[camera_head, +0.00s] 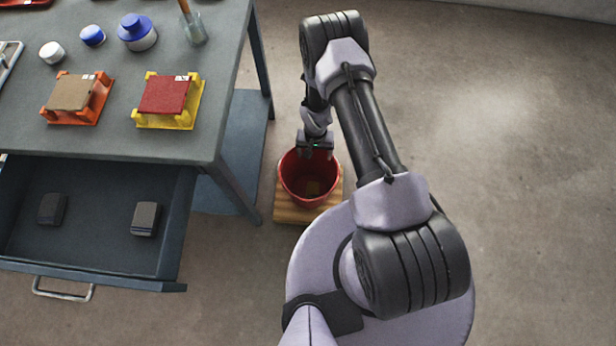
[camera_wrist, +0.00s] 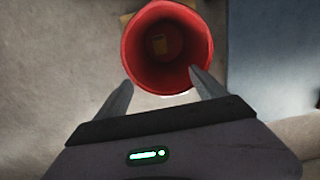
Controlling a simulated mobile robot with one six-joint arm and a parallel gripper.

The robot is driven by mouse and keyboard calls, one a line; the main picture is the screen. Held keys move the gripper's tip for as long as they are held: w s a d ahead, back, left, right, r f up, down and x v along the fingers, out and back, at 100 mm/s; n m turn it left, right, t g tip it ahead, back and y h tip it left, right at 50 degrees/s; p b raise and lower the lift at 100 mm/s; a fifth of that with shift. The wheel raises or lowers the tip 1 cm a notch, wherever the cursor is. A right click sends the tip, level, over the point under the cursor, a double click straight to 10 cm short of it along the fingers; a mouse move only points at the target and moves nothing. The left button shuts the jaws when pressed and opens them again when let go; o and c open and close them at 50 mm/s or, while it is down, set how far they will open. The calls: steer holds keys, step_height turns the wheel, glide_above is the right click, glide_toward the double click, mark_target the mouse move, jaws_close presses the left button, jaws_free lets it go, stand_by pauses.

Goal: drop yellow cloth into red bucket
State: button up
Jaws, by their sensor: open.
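The red bucket (camera_head: 293,187) stands on a wooden board on the floor, right of the table. My gripper (camera_head: 317,154) is above the bucket's far rim. In the wrist view my gripper (camera_wrist: 160,88) has its two fingers spread apart with nothing between them.
The grey table (camera_head: 120,140) carries tile stands, jars and a cup. Its open drawer (camera_head: 95,235) holds two dark blocks. The table leg (camera_head: 235,190) is close to the wooden board (camera_head: 290,213). The floor to the right (camera_head: 500,150) is clear.

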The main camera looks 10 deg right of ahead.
step_height(320, 180, up, 10)
steer(key=p, duration=0.3)
steer(key=shift+f, duration=0.1)
